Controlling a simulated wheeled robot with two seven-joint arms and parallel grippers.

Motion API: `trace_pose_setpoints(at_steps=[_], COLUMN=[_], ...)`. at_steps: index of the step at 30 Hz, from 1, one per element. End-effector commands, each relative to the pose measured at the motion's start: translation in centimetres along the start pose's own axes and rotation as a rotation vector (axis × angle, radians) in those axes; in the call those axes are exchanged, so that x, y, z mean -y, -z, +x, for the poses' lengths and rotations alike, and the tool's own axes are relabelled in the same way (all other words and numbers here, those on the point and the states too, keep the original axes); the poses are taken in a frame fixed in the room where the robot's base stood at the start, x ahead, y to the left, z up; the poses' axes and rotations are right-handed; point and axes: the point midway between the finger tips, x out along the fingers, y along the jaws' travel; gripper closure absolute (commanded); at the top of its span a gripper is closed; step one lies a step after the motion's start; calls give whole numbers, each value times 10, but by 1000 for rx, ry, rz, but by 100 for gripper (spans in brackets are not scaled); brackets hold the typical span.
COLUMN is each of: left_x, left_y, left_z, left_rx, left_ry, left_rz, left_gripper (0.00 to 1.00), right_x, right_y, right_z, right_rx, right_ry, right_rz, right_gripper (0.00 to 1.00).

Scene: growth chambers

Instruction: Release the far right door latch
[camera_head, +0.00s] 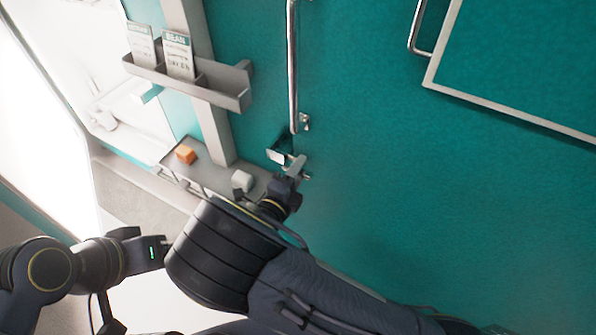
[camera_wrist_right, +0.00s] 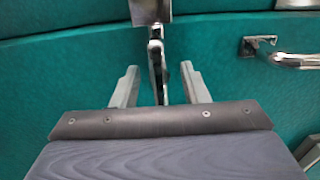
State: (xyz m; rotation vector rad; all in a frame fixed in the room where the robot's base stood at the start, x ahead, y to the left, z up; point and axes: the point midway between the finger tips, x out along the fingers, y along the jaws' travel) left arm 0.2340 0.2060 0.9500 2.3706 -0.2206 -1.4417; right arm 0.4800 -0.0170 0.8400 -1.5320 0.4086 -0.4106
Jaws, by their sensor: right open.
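The door latch (camera_head: 281,150) is a small metal piece on the teal door (camera_head: 400,160), just below the lower end of a long vertical bar handle. In the right wrist view the latch (camera_wrist_right: 156,62) shows as a plate with a dark, narrow lever hanging from it. My right gripper (camera_head: 293,169) is open at the latch. In the wrist view its two pale fingers (camera_wrist_right: 160,88) stand on either side of the lever, with gaps visible on both sides. My left arm enters at the lower left; its fingertips do not show.
The bar handle (camera_head: 293,65) runs up the door above the latch; its end shows in the wrist view (camera_wrist_right: 290,60). A grey holder with cards (camera_head: 225,88) and a shelf (camera_head: 215,178) with an orange block (camera_head: 185,154) and a white block (camera_head: 242,181) lie left.

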Motion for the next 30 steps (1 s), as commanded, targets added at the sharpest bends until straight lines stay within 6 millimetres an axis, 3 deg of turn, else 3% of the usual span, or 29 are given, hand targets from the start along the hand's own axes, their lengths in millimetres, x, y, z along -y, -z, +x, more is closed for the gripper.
trace_pose_setpoints(at_steps=[2,11,23,30], left_x=[0,0,0,0], left_y=[0,0,0,0], left_z=[0,0,0,1], left_rx=[0,0,0,0], left_ry=[0,0,0,0], left_rz=[0,0,0,0], left_gripper=[46,46,46,46], right_x=[0,0,0,-1], right_y=[0,0,0,0], right_z=[0,0,0,-1], right_rx=[0,0,-1,-2], right_ry=[0,-1,-1,-2], right_rz=[0,1,20,127], right_gripper=[61,100,100,100])
